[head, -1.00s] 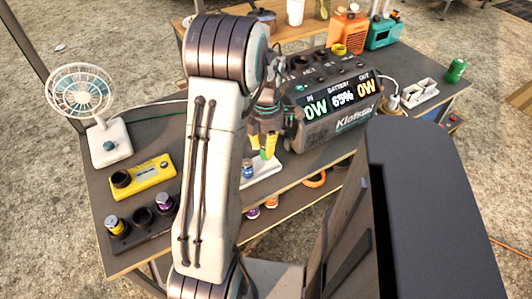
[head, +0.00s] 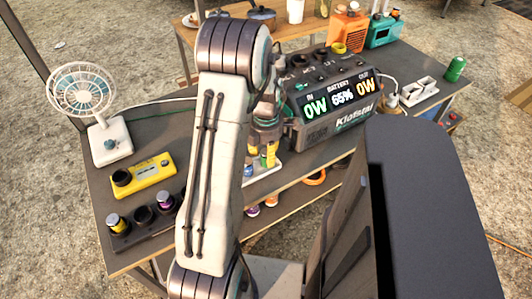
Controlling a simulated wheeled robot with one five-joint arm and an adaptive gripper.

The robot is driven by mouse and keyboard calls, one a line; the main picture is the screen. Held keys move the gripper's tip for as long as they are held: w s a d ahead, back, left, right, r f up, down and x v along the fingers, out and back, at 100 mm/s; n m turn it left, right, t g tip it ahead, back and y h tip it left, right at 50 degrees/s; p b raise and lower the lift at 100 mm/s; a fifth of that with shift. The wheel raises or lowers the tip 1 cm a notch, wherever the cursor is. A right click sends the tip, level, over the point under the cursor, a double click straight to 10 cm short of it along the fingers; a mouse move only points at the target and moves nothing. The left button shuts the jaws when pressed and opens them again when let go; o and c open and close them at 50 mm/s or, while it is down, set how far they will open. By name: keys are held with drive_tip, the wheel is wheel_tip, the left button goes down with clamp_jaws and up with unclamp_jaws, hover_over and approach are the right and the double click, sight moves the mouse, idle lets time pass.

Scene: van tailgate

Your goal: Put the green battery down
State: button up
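My gripper (head: 264,150) is beyond my arm, low over the white tray (head: 262,172) at the table's front edge. Its yellow fingertips stand either side of a small green battery (head: 263,161), which they appear to hold upright. My arm covers part of the gripper and tray. The battery's lower end is at or just above the tray; I cannot tell whether it touches. A blue battery (head: 248,168) stands on the tray, just left of the gripper.
The power station (head: 335,105) stands close right of the gripper. At left are a yellow tester (head: 143,175), a dark rack (head: 142,222) with batteries in it, and a white fan (head: 108,142). A green can (head: 456,69) stands at the far right.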

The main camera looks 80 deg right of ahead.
sight(266, 151)
drive_tip(key=shift+o, duration=0.6)
drive_tip(key=shift+d+r, duration=0.1)
drive_tip(key=shift+r, duration=0.5)
wheel_tip(266, 151, up, 11)
